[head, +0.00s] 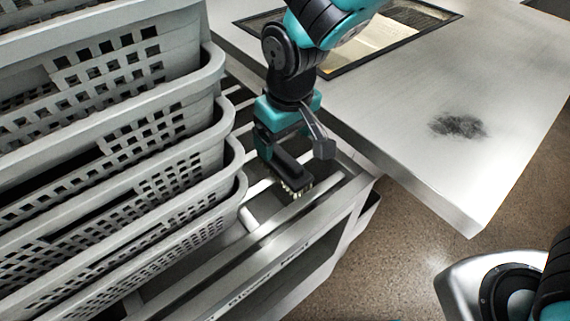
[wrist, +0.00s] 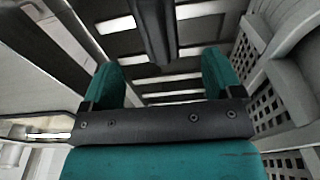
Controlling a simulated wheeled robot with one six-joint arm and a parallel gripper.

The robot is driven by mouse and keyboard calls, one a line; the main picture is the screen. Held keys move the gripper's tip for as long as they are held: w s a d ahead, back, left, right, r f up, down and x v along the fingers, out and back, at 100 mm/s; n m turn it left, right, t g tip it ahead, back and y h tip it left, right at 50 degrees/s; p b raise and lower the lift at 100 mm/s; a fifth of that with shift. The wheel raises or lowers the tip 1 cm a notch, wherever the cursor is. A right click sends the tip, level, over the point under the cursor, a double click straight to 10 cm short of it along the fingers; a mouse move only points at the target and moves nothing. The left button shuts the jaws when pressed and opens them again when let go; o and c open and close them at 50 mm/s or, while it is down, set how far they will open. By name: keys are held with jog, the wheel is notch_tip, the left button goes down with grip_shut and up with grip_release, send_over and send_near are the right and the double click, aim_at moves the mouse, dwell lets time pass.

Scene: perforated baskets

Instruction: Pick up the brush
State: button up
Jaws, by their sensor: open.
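The brush (head: 291,173) has a dark back and pale bristles at its near end. It is at the slatted rack (head: 262,207), and I cannot tell exactly how it rests there. My gripper (head: 295,148) is open above the brush, with a finger to either side of its far end. In the wrist view, the dark brush (wrist: 152,28) lies ahead of and roughly between the two teal fingers of my gripper (wrist: 163,72), which do not close on it.
Stacked grey perforated baskets (head: 190,148) stand close to the left of my gripper. A pale table (head: 400,140) with a dark smudge lies to the right, its edge near the rack. Speckled floor (head: 400,240) shows in front.

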aim_at(284, 155)
jog(key=f, duration=0.5)
jog(key=w+f, duration=0.1)
jog(key=f, duration=0.2)
jog(key=shift+f+p, duration=0.3)
jog(key=shift+a, duration=0.1)
jog(key=c, duration=1.1)
jog(key=shift+r, duration=0.15)
notch_tip(284, 155, up, 20)
jog(key=shift+f, duration=0.1)
